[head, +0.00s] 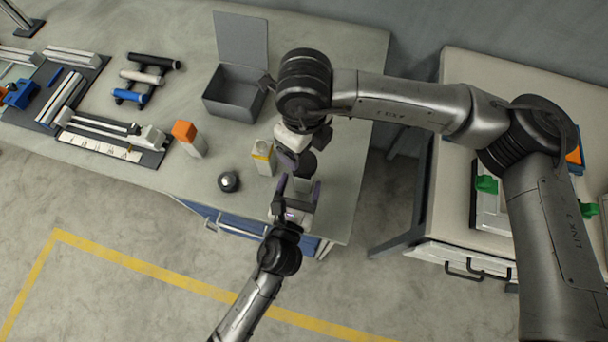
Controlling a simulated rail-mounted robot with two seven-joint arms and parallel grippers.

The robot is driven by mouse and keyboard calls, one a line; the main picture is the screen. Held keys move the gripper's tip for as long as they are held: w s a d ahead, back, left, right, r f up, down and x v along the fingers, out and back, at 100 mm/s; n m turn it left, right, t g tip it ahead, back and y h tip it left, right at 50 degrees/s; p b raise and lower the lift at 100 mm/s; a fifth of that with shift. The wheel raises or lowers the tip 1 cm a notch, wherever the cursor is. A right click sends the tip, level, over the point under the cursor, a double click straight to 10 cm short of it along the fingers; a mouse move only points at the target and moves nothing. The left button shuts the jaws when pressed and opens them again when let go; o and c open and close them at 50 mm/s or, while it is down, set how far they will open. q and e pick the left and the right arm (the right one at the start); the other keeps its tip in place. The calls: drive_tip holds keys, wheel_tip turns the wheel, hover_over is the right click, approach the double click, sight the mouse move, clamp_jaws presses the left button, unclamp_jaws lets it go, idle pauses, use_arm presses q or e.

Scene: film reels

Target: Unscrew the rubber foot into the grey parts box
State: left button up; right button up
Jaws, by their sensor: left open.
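The grey parts box (226,108) stands on the bench with its lid raised at the back. My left gripper (298,188) is open near the bench's front edge, just below a dark rounded piece (307,164). That piece may be the rubber foot, but I cannot tell for sure. My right gripper (290,158) hangs down beside the dark piece, to the right of and nearer than the box. Its fingers are mostly hidden by its own wrist, so whether it holds the piece is unclear.
Rail fixtures (112,142) and rollers (143,78) lie farther left. A second table (450,140) stands at right across a gap.

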sight(302, 180)
use_arm(q)
drive_tip(key=shift+x, duration=2.05)
drive_tip(key=shift+c, duration=0.3)
